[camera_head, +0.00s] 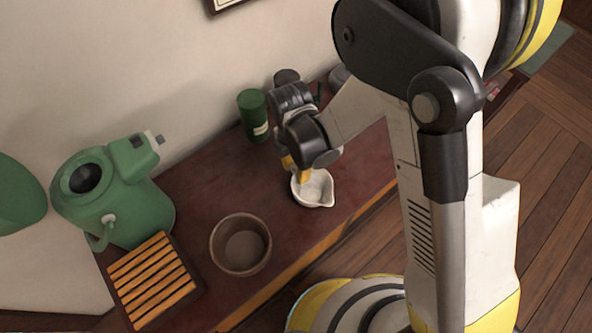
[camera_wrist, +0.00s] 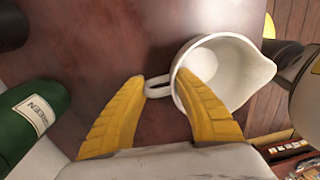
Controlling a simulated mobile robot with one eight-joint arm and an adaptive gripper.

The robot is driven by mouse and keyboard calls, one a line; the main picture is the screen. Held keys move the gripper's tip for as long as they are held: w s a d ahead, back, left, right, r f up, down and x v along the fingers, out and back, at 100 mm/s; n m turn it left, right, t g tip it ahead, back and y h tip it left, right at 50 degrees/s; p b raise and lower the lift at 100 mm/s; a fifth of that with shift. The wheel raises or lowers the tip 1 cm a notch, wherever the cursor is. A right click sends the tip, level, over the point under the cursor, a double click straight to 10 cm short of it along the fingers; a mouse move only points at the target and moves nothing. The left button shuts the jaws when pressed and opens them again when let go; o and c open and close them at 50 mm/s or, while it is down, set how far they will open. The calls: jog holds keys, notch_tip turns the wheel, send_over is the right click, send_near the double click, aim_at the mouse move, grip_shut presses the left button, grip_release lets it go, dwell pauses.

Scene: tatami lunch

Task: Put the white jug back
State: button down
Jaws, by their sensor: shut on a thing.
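The white jug (camera_head: 321,192) stands upright on the dark red-brown counter, near its front edge, with its spout toward the lower right. My gripper (camera_head: 297,170) reaches down to it from above. In the wrist view the jug (camera_wrist: 247,67) lies at the upper right, and its handle points left between the yellow fingers of my gripper (camera_wrist: 160,82). The right finger overlaps the jug's opening and the left finger is outside beyond the handle. My gripper is shut on the jug at its handle side. Whether the jug's base touches the counter is hard to tell.
A brown bowl (camera_head: 240,245), a slatted wooden rack (camera_head: 152,281) and a green machine (camera_head: 125,200) stand left on the counter (camera_head: 205,195). A green labelled can (camera_head: 253,115) stands behind; it also shows in the wrist view (camera_wrist: 32,122). Dark objects stand near my wrist.

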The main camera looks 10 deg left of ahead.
jog(key=c, duration=1)
grip_release()
jog(key=shift+f, duration=0.1)
jog(key=r+p, duration=0.1)
jog(key=r, duration=0.3)
jog(key=r+p, duration=0.2)
jog(key=r, duration=0.2)
jog(key=r+p, duration=0.2)
jog(key=r, duration=0.2)
jog(key=shift+w+a+r, duration=0.15)
jog(key=shift+w+a, duration=0.15)
jog(key=shift+w, duration=0.05)
jog(key=w+d+r+m+t+y, duration=0.1)
jog(key=w+d+r+m+t, duration=0.1)
jog(key=d+r+m, duration=0.6)
jog(key=s+d+r+m+t, duration=0.2)
jog(key=d+r+m, duration=0.2)
jog(key=d+m, duration=0.2)
jog(key=s+d+r+m+t, duration=0.2)
jog(key=d+r+m, duration=0.2)
jog(key=d+m, duration=0.3)
jog(key=s+d+r+m+t, duration=0.1)
jog(key=s+d+r+m, duration=0.1)
jog(key=d+m, duration=0.4)
jog(key=shift+s+d+r+m+t, duration=0.15)
jog(key=shift+r+m+t, duration=0.3)
jog(key=shift+r, duration=0.45)
